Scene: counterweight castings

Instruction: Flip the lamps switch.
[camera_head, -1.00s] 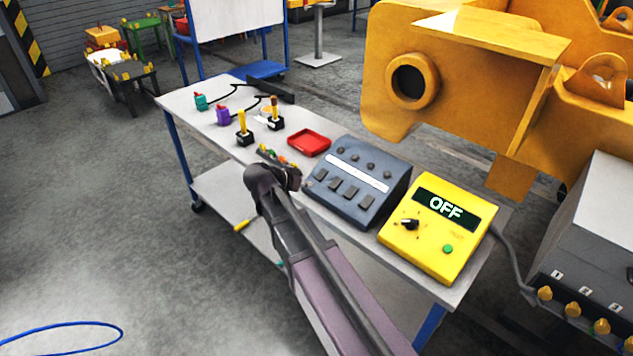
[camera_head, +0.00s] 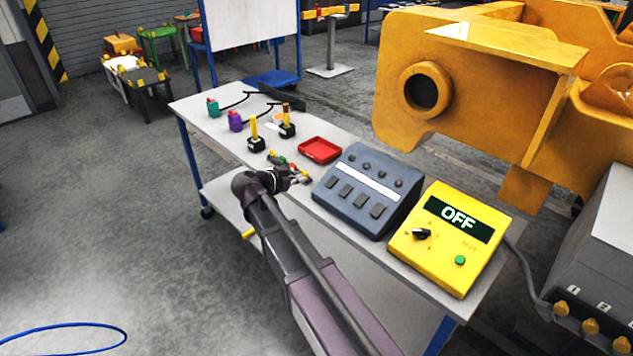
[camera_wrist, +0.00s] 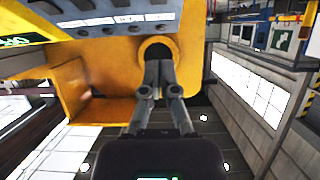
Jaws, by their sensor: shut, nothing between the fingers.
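A blue-grey control box (camera_head: 366,190) sits on the table with a row of dark rocker switches (camera_head: 354,199), a white label strip and a row of round dark knobs or lamps. The strip's lettering is too small to read, so I cannot tell which switch is for the lamps. My gripper (camera_head: 303,177) is at the box's left end, apart from the switches as far as I can see. In the wrist view its fingers (camera_wrist: 160,66) are together and hold nothing. Part of a panel with a white strip (camera_wrist: 115,20) shows at the upper left there.
A yellow box (camera_head: 450,238) reading OFF, with a knob and green button, stands right of the control box. A red tray (camera_head: 320,150), two joysticks (camera_head: 271,130) and small coloured parts (camera_head: 283,161) lie left. A large yellow casting (camera_head: 470,90) stands behind the table.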

